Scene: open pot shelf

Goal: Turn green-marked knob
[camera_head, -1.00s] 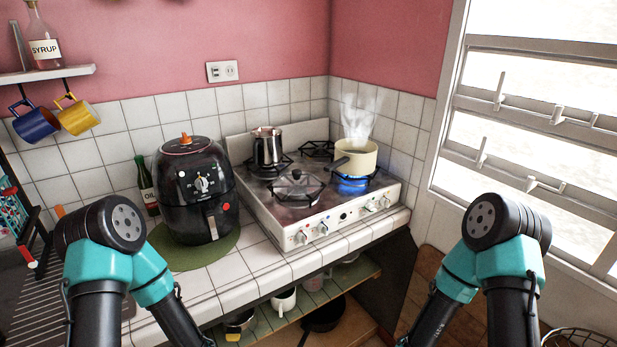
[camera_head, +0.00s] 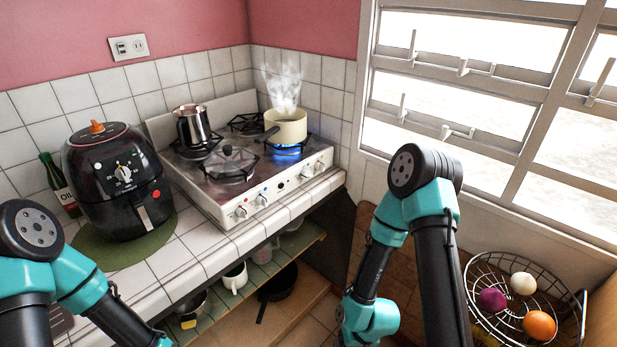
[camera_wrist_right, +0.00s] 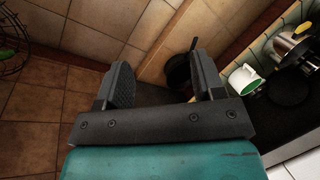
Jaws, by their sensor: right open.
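The white stove (camera_head: 282,192) stands on the tiled counter, with a row of small knobs along its front panel. A left pair of knobs (camera_head: 251,206) has red and blue marks beside it. A right pair of knobs (camera_head: 312,167) sits below the lit burner; its mark colours are too small to tell, and I cannot make out a green mark. My right gripper (camera_wrist_right: 162,80) is open and empty in the right wrist view, low over the floor and apart from the stove. Its fingers are outside the head view. My left gripper is out of view.
A steaming cream pot (camera_head: 287,126) stands over a blue flame (camera_head: 287,150). A metal moka pot (camera_head: 193,126) and a black air fryer (camera_head: 118,180) stand left. A wire basket (camera_head: 482,297) stands right.

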